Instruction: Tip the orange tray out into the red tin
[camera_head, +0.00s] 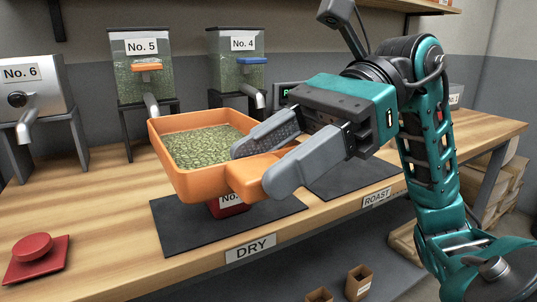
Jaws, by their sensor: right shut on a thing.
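The orange tray (182,188) is full of green beans (205,147) and is held in the air above the bench, about level. My right gripper (262,162) is shut on the tray's handle at its right side. A red tin (230,209) with a partly hidden "No." label stands on the dark mat (180,233) below. The tray hides most of it from view. My left gripper is not in view.
Dispensers No. 6 (30,90), No. 5 (142,75) and No. 4 (237,70) stand along the back. The "DRY" label (250,248) marks the bench's front edge. Small cartons (358,283) sit below.

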